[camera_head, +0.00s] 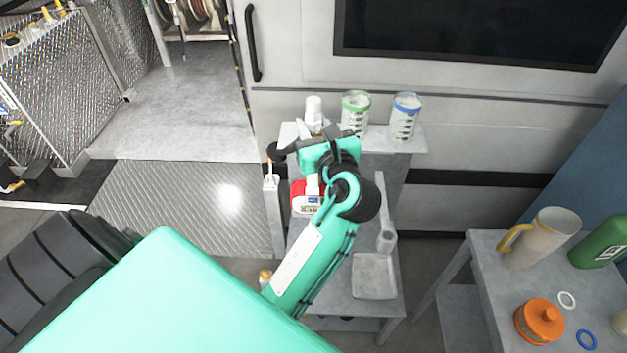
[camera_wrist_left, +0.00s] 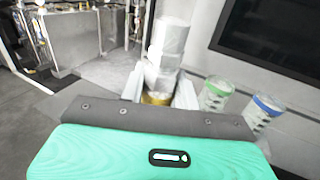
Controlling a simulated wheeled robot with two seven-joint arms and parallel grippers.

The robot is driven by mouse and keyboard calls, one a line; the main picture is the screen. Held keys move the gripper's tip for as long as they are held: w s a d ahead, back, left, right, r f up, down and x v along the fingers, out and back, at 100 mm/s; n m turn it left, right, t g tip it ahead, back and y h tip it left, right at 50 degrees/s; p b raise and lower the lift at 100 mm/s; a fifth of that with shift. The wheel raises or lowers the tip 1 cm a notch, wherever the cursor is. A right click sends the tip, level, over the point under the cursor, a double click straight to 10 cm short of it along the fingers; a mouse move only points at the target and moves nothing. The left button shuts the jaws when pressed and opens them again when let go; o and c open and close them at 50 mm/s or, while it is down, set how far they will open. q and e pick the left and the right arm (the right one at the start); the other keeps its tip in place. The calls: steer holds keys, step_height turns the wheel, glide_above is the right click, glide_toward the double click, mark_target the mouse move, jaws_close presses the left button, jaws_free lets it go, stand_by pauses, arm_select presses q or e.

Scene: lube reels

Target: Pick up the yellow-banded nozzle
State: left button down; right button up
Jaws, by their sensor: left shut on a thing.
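The yellow-banded nozzle (camera_wrist_left: 168,50) is white, with its yellow band (camera_wrist_left: 156,98) low down in the left wrist view. It stands roughly upright between the fingers of my left gripper (camera_wrist_left: 158,88), which is shut on it. In the head view the white nozzle top (camera_head: 314,106) shows at the left end of the grey upper shelf (camera_head: 375,141), just beyond my left gripper (camera_head: 311,129). My gripper hides its lower part there, so I cannot tell whether its base touches the shelf. My right gripper is not in view.
A green-banded container (camera_head: 355,114) and a blue-banded container (camera_head: 404,118) stand to the right on the shelf. A red and white item (camera_head: 304,199) sits lower, under my arm. A side table (camera_head: 490,265) at right holds a jug (camera_head: 541,238) and an orange container (camera_head: 540,322).

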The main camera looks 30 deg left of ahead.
arm_select(q)
steer(key=shift+r, duration=0.15)
step_height(320, 180, up, 20)
stand_by(0.7)
steer(key=shift+f, duration=0.2)
